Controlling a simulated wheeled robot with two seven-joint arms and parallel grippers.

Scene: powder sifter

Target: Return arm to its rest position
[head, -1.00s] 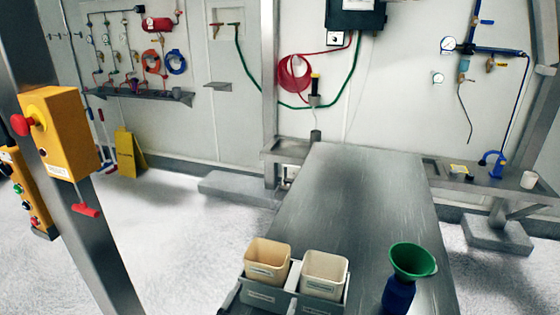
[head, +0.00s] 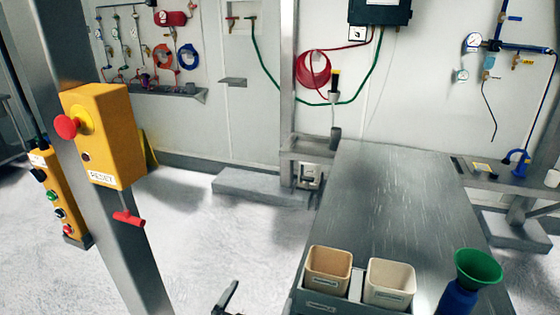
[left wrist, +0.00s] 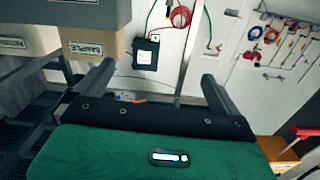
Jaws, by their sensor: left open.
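My left gripper (head: 226,297) shows at the bottom edge of the head view, left of the steel table (head: 376,215), over the floor. Only a dark finger part shows there. In the left wrist view my left gripper (left wrist: 158,72) has its two dark fingers wide apart, with nothing between them. That view looks upside down, and the green wrist body fills its lower part. The rest of my left arm is hidden in the head view. My right gripper is in neither view.
Two beige bins (head: 328,268) in a grey holder and a blue bottle with a green funnel (head: 478,266) stand at the table's near end. A yellow button box (head: 104,135) hangs on a steel post at left. The floor (head: 215,235) between is clear.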

